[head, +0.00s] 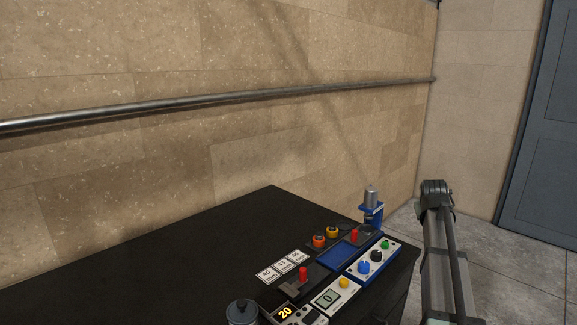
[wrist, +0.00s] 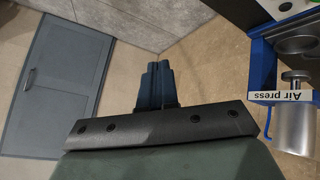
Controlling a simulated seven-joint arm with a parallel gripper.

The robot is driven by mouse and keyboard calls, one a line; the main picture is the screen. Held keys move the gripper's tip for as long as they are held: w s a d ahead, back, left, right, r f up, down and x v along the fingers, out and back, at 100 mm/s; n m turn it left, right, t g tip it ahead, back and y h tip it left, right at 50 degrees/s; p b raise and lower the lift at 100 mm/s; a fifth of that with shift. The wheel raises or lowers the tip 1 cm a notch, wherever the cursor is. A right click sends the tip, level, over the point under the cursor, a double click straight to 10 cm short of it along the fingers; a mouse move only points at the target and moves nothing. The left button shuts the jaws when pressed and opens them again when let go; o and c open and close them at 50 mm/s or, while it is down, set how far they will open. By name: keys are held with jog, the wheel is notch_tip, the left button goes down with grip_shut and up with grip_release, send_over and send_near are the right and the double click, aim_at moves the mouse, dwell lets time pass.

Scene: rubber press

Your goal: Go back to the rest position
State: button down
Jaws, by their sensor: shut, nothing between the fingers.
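My gripper (wrist: 155,68) shows in the wrist view with its two dark fingers together and nothing between them. It points out over the floor, clear of any object. The blue air press (wrist: 262,72) with its silver cylinder and "Air press" label is close by at the right edge of that view, apart from the fingers. In the head view the air press (head: 372,213) stands at the far right corner of the black table (head: 150,265). I cannot make out the fingers in the head view.
A wall rail (head: 220,98) runs behind. A grey door (head: 545,150) is at right.

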jog(key=s+d+f+g+h, duration=0.1)
jog(key=s+d+f, duration=0.15)
jog(key=f, duration=0.65)
jog(key=s+d+f+g, duration=0.1)
jog(key=d+f, duration=0.2)
jog(key=f, duration=0.6)
jog(key=s+a+f+g+y, duration=0.1)
jog(key=s+a+f+g, duration=0.15)
jog(key=s+f, duration=0.55)
jog(key=s+a+f+n+g+y, duration=0.1)
jog(key=s+a+f, duration=0.25)
jog(key=f, duration=0.85)
jog(key=s+a+f+g+y, duration=0.1)
jog(key=s+a+f+g, duration=0.15)
jog(key=s+f, duration=0.6)
jog(key=s+a+f+g+y, duration=0.1)
jog(key=s+a+f+g, duration=0.1)
jog(key=s+a+f, duration=0.7)
jog(key=s+a+f+g+y, duration=0.15)
jog(key=s+a+f, duration=0.45)
jog(key=s+a, duration=0.6)
jog(key=s+a+g, duration=0.2)
jog(key=s+a, duration=0.3)
jog(key=s, duration=0.8)
jog(key=shift+s+a, duration=0.2)
jog(key=shift+s, duration=0.2)
jog(key=c, duration=1.8)
grip_release()
jog(key=shift+r+g, duration=0.1)
jog(key=shift+g, duration=0.15)
